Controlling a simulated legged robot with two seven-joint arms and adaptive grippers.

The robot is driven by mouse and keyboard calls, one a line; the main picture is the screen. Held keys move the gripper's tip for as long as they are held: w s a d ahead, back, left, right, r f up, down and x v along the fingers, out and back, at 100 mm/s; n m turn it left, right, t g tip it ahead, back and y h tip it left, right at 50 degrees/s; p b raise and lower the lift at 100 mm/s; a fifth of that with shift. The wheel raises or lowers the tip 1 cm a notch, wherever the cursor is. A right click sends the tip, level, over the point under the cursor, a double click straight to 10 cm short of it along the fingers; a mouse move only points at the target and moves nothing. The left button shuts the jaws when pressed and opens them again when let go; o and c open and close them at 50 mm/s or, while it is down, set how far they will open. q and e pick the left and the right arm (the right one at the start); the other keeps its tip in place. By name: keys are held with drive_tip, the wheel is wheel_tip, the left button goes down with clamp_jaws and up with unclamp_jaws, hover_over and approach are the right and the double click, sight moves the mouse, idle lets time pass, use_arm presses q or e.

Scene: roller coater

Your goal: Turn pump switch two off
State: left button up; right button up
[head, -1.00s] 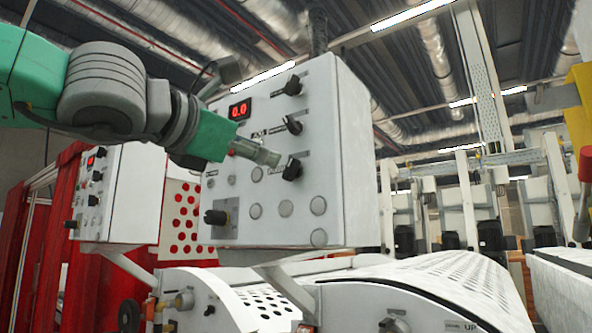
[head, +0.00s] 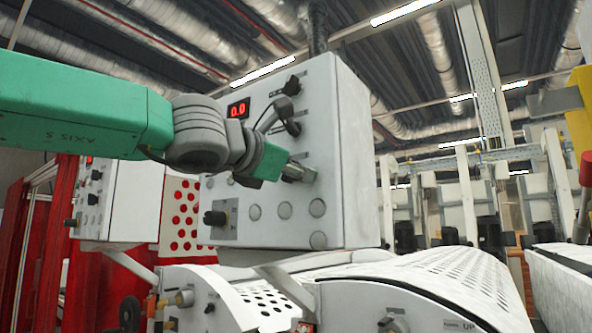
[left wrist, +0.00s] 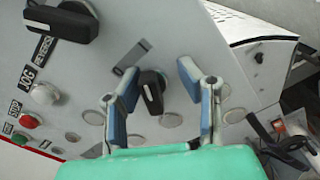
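My left gripper (head: 303,173) reaches the face of the white control box (head: 352,200) at the lowest of its right-hand knobs. In the left wrist view, its two fingers (left wrist: 158,72) are apart on either side of a black rotary knob (left wrist: 151,92). I cannot tell whether they touch it. In the head view my gripper hides this knob. Two more black knobs show above it, an upper one (head: 292,85) and a middle one (head: 293,128). I cannot read which is pump switch two. My right gripper is in neither view.
Several round buttons lie below my gripper, with a dark knob (head: 216,218) at lower left. In the left wrist view are a green button (left wrist: 20,139), a red button (left wrist: 31,121) and another black knob (left wrist: 62,23). A second control box (head: 125,200) stands left.

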use_arm(q)
clamp_jaws()
drive_tip(key=shift+w+a+f, duration=0.25)
drive_tip(key=shift+w+a, duration=0.1)
drive_tip(key=shift+a, duration=0.05)
